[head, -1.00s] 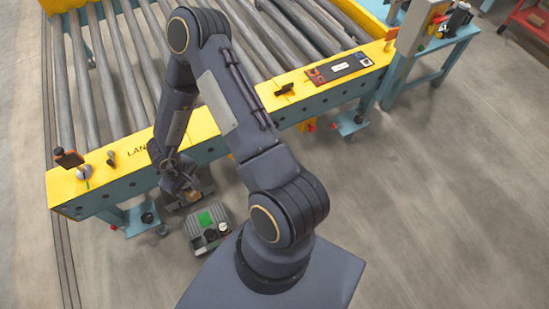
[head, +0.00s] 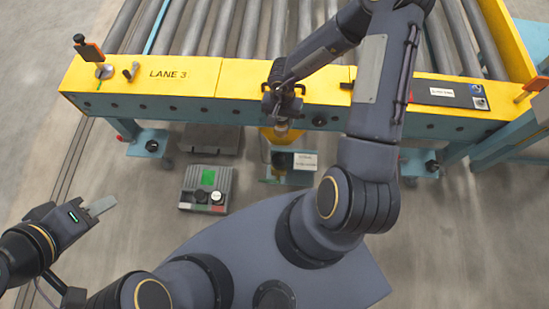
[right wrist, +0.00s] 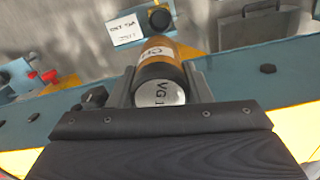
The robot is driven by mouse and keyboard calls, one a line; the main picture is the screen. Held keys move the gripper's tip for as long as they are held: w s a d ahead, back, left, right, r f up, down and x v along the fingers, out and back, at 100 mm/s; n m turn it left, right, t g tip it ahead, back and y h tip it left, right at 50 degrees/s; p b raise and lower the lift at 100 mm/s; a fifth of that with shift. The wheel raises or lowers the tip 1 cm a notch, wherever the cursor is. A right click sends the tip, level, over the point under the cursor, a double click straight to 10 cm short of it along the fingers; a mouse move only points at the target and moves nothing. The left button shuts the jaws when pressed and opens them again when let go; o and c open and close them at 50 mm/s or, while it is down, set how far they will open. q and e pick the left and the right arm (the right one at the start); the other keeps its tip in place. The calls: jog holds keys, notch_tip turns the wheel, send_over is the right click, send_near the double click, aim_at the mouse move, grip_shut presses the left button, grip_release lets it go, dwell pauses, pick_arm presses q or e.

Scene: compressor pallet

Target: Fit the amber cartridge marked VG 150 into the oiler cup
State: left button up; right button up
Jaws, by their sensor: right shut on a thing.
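My right gripper (head: 282,118) is shut on the amber cartridge (head: 282,129) at the front of the yellow rail. In the right wrist view the cartridge (right wrist: 160,57) lies between the two fingers. It has a dark band and a white end marked "VG 1"; the rest of the mark is out of sight. A white card (right wrist: 124,30) and a dark round part (right wrist: 160,18) show beyond it. I cannot tell for sure which part is the oiler cup. My left gripper (head: 104,205) is empty at the lower left, away from the rail; its finger gap is unclear.
A grey case (head: 222,181) with a green patch and dark round tops sits on the floor below the rail. Open floor lies left.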

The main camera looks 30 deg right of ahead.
jog(key=f+b, duration=0.7)
jog(key=f, duration=0.7)
jog(key=f+b, duration=0.8)
jog(key=f, duration=0.6)
jog(key=shift+w+d+f, duration=0.1)
jog(key=shift+w+f, duration=0.1)
jog(key=shift+f, duration=0.05)
jog(key=shift+r, duration=0.1)
jog(key=o, duration=1.1)
notch_tip(320, 180, up, 12)
jog(key=p, duration=0.6)
